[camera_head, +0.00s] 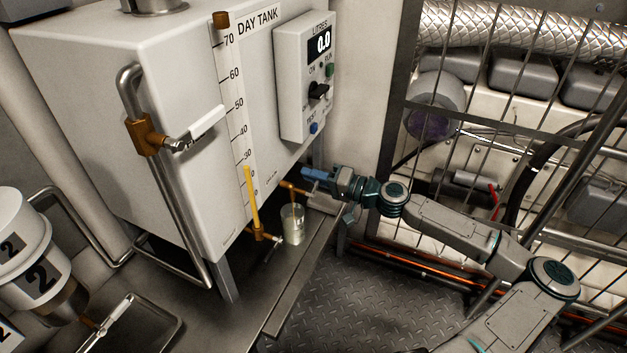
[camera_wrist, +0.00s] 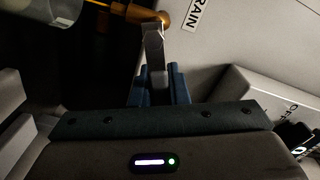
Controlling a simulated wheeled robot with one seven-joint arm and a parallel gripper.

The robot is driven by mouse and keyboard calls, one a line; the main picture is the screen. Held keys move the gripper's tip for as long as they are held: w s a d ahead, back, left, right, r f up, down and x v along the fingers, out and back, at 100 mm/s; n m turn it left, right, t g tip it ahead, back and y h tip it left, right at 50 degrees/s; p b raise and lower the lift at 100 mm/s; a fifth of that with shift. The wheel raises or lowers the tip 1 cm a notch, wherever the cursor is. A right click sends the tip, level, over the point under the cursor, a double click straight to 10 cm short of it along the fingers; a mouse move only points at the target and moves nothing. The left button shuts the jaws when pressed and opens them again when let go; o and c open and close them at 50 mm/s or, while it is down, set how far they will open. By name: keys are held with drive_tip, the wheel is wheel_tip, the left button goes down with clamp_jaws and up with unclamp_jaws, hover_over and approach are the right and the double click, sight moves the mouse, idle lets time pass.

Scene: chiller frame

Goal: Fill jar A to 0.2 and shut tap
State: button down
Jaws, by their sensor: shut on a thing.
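My gripper (camera_head: 316,175), with blue fingers, is at the brass tap (camera_head: 288,185) low on the day tank. In the wrist view the fingers (camera_wrist: 160,88) are shut on the grey tap lever (camera_wrist: 154,48), which extends from the brass tap body (camera_wrist: 145,16). A clear jar (camera_head: 292,226) stands upright on the ledge beneath the tap, and part of it shows at the wrist view's top left (camera_wrist: 55,12). An amber streak drops from the tap towards the jar; I cannot tell spout from flow. The jar's liquid level and letter are not readable.
The day tank (camera_head: 180,75) has a sight gauge with a yellow column (camera_head: 252,198) and a lower brass fitting (camera_head: 262,236). A pipe handle (camera_head: 165,170) stands left.

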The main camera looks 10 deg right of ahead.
drive_tip(key=shift+s+r+n, duration=0.1)
drive_tip(key=shift+r+n, duration=0.05)
drive_tip(key=shift+n, duration=0.45)
drive_tip(key=shift+a, duration=0.1)
drive_tip(key=c, duration=1.4)
unclamp_jaws()
drive_tip(key=shift+r, duration=0.1)
drive_tip(key=p+v, duration=0.1)
drive_tip(key=v, duration=1.3)
idle(1.9)
